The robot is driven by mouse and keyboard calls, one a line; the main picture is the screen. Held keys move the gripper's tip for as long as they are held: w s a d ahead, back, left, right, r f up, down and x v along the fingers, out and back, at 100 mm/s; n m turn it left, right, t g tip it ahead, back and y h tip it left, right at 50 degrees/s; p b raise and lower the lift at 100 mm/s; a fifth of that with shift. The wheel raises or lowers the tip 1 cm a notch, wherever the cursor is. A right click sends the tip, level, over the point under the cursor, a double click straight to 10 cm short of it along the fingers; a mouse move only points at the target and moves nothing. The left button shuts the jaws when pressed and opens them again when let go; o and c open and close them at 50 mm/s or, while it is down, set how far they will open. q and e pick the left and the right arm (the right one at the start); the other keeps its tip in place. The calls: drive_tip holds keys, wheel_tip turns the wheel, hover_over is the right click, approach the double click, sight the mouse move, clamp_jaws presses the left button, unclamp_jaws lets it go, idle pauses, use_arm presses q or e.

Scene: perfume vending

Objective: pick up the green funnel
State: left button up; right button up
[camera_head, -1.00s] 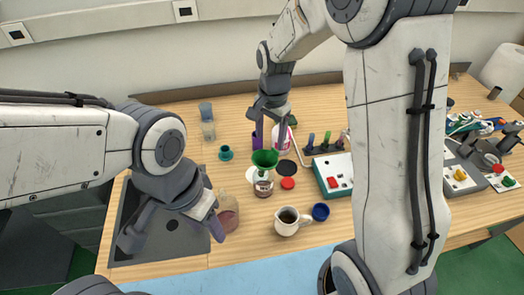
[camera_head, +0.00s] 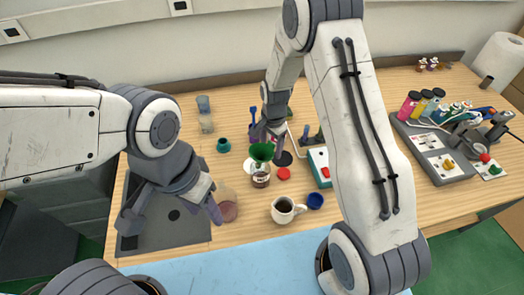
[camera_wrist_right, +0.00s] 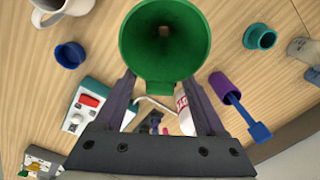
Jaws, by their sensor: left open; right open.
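The green funnel (camera_head: 262,151) stands mouth up over a small dark jar with a pale label (camera_head: 261,180). My right gripper (camera_head: 268,142) is open, with its fingers close beside the funnel at its far side. In the right wrist view the funnel (camera_wrist_right: 165,45) fills the upper middle, and its rim tab lies between the open fingers (camera_wrist_right: 160,85). Whether the fingers touch it I cannot tell. The funnel's stem is hidden there. My left gripper (camera_head: 172,214) is open and empty over the dark grey mat, left of the funnel.
A white mug (camera_head: 286,210) of dark liquid and a blue cup (camera_head: 315,201) stand in front. A glass beaker (camera_head: 227,206) is beside my left gripper. A teal piece (camera_head: 223,145) and a purple holder are behind.

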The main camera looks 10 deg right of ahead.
drive_tip(key=shift+f, duration=0.2)
clamp_jaws()
